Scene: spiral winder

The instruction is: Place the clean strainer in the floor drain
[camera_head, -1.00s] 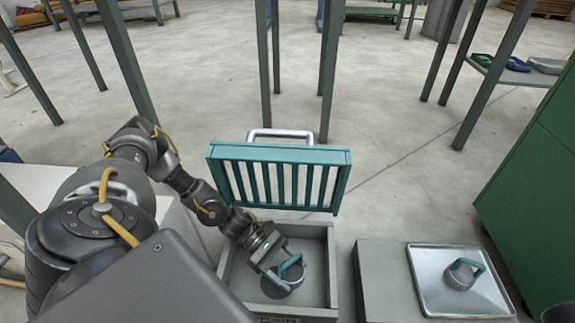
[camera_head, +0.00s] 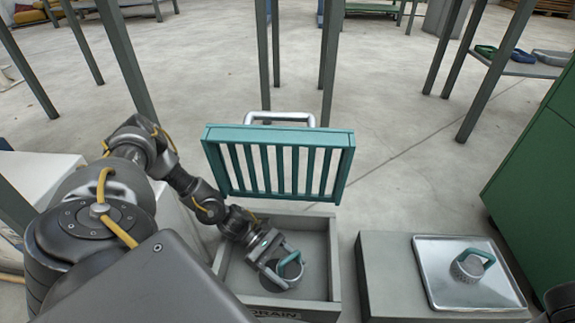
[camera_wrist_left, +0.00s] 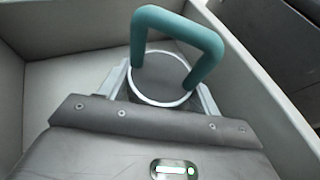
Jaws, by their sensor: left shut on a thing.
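My left gripper (camera_head: 283,272) is shut on a dark grey round strainer (camera_wrist_left: 161,79) with a teal loop handle (camera_wrist_left: 178,38). Its fingers lie on either side of the strainer's body, below the handle. The strainer is inside the grey box marked DRAIN (camera_head: 334,262); its lower part is hidden, so I cannot tell whether it is seated. A second strainer (camera_head: 467,270), grey with a perforated side and a teal handle, stands on a square metal tray (camera_head: 440,293) at the right.
A teal slatted grate (camera_head: 277,135) with a metal handle stands raised behind the drain box. The metal tray lies on a grey block (camera_head: 385,260) right of the box. A green cabinet (camera_head: 535,170) is at far right. Several table legs stand behind; floor between is clear.

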